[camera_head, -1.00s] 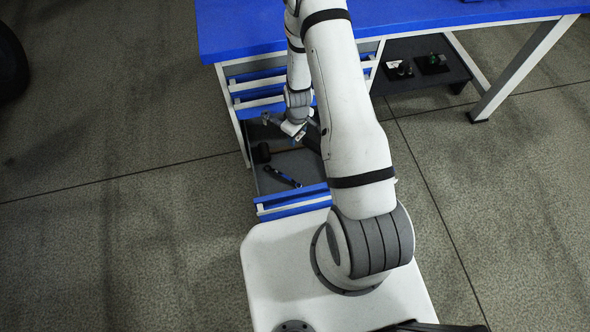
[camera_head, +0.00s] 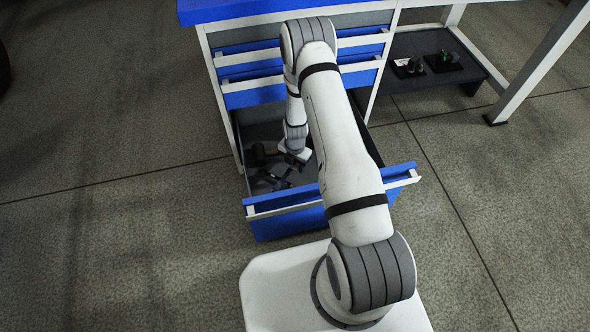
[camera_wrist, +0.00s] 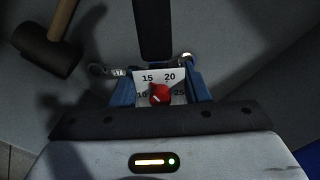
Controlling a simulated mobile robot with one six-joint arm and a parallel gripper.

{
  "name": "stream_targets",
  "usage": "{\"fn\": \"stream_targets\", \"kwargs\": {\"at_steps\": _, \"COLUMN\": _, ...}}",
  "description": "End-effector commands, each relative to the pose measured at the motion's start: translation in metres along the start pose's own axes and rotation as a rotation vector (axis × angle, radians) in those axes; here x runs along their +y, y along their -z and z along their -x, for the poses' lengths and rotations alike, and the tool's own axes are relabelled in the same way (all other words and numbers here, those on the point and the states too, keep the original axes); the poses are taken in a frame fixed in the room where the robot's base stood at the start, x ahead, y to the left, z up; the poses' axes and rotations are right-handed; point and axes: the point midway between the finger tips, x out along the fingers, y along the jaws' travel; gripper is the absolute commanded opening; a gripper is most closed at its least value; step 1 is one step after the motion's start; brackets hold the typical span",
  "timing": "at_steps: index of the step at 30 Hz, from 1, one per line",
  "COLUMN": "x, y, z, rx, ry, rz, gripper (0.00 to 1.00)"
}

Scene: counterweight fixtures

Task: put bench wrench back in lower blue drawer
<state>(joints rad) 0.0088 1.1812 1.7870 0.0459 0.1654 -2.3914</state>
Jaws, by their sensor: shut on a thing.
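The lower blue drawer (camera_head: 320,200) is pulled out of the cabinet in the head view. My gripper (camera_head: 290,170) is inside its opening, pointing down. In the wrist view my gripper (camera_wrist: 158,82) is shut on the bench wrench (camera_wrist: 118,71), which lies crosswise with bright metal ends showing on both sides. The wrench's middle is hidden. A white scale plate with a red knob shows between the blue finger parts. I cannot tell whether the wrench touches the drawer floor.
A mallet (camera_wrist: 45,50) with a wooden handle lies in the drawer at left. A black bar-shaped thing (camera_wrist: 155,30) is just beyond the gripper. Two upper drawers (camera_head: 245,75) are shut. Small dark fixtures (camera_head: 440,62) stand on the right shelf.

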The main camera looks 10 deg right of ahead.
Motion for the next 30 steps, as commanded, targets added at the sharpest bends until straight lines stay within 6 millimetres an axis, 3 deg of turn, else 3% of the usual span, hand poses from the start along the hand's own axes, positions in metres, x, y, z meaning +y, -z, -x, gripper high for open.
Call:
{"fn": "stream_targets", "kwargs": {"at_steps": 8, "x": 0.001, "y": 0.000, "z": -0.012, "rx": 0.000, "ry": 0.000, "rz": 0.022, "gripper": 0.00}}
{"fn": "stream_targets", "kwargs": {"at_steps": 24, "x": 0.000, "y": 0.000, "z": -0.065, "rx": -0.001, "ry": -0.001, "rz": 0.022, "gripper": 0.00}}
{"fn": "stream_targets", "kwargs": {"at_steps": 30, "x": 0.001, "y": 0.000, "z": -0.070, "rx": -0.001, "ry": -0.001, "rz": 0.022, "gripper": 0.00}}
